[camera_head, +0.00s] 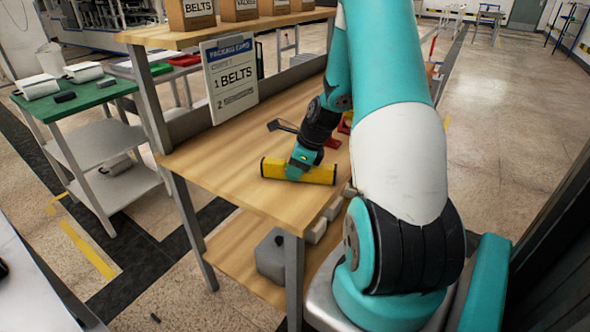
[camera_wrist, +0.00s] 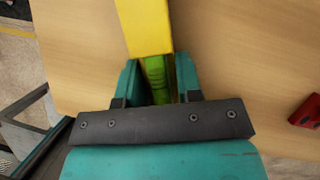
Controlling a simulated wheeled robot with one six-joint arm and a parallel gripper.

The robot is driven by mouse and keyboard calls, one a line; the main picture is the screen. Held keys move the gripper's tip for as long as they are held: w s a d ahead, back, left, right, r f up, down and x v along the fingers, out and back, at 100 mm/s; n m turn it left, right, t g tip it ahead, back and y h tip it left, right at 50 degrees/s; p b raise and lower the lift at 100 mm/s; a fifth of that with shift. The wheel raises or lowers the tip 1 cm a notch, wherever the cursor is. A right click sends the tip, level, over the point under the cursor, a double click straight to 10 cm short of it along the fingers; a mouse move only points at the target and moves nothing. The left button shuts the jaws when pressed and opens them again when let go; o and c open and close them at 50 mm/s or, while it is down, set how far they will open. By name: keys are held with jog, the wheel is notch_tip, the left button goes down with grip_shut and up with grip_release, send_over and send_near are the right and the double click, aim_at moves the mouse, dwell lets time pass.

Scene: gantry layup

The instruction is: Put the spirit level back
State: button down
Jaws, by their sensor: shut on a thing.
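The spirit level is a yellow bar with dark ends (camera_head: 318,175) at the wooden bench top (camera_head: 215,170) in the head view. My gripper (camera_head: 296,170) is shut on it near its middle, reaching down from above. In the wrist view the yellow level (camera_wrist: 145,25) runs up from between my gripper's teal fingers (camera_wrist: 158,85), with a green part between them. I cannot tell whether the level touches the bench top or is just above it.
A packing card sign (camera_head: 230,78) stands at the bench's left side. Boxes marked BELTS (camera_head: 198,12) sit on the shelf above. A red object (camera_wrist: 306,112) lies on the wood at right in the wrist view. A green-topped cart (camera_head: 75,98) stands left. The bench's front left is clear.

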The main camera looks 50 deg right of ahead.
jog(key=c, duration=0.8)
grip_release()
jog(key=p+v, duration=0.1)
jog(key=v, duration=1.1)
jog(key=shift+r, duration=0.1)
jog(key=w+a+r+n+g+y, duration=0.1)
jog(key=a+r+n, duration=0.2)
jog(key=a+n, duration=0.65)
jog(key=w+a+r+n+y, duration=0.15)
jog(key=a+r+n, duration=0.4)
jog(key=a, duration=0.75)
jog(key=s+a+n+g, duration=0.1)
jog(key=s+a+n, duration=0.3)
jog(key=n, duration=0.3)
jog(key=s+a+r+n+g, duration=0.1)
jog(key=s+a+n, duration=0.4)
jog(key=a+n, duration=0.2)
jog(key=s+a+n+g, duration=0.1)
jog(key=s+a+n, duration=0.4)
jog(key=n, duration=0.3)
jog(key=shift+s+a+r+n, duration=0.1)
jog(key=shift+a+r+n, duration=0.1)
jog(key=shift+a, duration=0.2)
jog(key=shift+a+r+n, duration=0.15)
jog(key=shift+a+n, duration=0.05)
jog(key=shift+a, duration=0.15)
